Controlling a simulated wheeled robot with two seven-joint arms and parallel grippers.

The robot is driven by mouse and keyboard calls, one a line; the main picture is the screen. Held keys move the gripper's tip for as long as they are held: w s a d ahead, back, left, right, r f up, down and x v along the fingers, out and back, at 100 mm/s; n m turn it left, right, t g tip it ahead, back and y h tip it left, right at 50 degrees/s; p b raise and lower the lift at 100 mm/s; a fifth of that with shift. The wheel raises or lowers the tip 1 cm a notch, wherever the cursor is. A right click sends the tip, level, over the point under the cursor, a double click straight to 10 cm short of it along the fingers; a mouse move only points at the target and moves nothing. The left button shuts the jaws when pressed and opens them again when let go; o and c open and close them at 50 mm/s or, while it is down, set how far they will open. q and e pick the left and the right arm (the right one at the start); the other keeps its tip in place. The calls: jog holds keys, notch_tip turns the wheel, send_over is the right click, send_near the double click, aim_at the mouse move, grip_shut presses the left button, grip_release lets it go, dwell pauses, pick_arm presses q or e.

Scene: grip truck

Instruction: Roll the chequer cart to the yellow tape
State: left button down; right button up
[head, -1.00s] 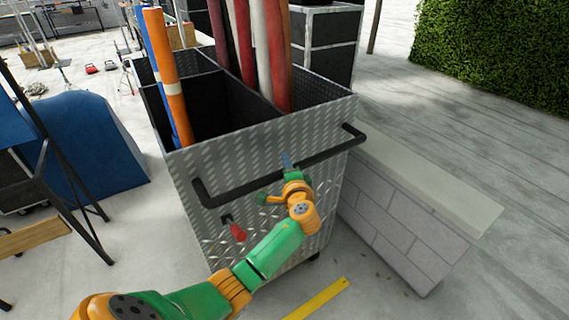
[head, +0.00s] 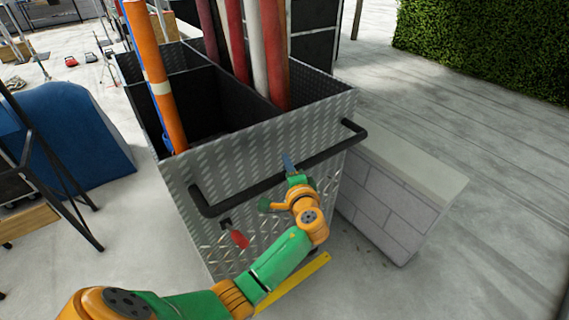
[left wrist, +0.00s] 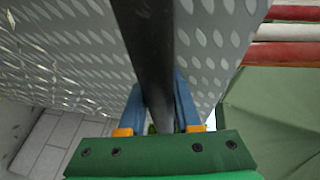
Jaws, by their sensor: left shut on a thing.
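The chequer cart (head: 270,128) is a tall grey chequer-plate box on the floor in the head view, its near wall facing me. It also fills the left wrist view (left wrist: 60,45). A black bar handle (head: 225,197) runs across that wall. My left gripper (head: 289,164) is shut on the handle near its middle; in the left wrist view its blue fingers stand on both sides of the black bar (left wrist: 150,50). The yellow tape (head: 298,280) is a strip on the floor at the cart's near side, partly hidden behind my left arm. My right gripper is not in view.
Rolled tubes (head: 168,85) stand in the cart. A low block wall (head: 395,195) is close along its right side. A blue covered heap (head: 70,140) and a dark stand (head: 60,165) are on the left. A hedge (head: 490,50) is at the back right.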

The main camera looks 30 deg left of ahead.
pick_arm(q)
jog(key=shift+s+d, duration=0.1)
jog(key=shift+d, duration=0.15)
jog(key=c, duration=0.6)
grip_release()
jog(key=shift+d, duration=0.1)
jog(key=b+v, duration=0.1)
jog(key=v, duration=0.6)
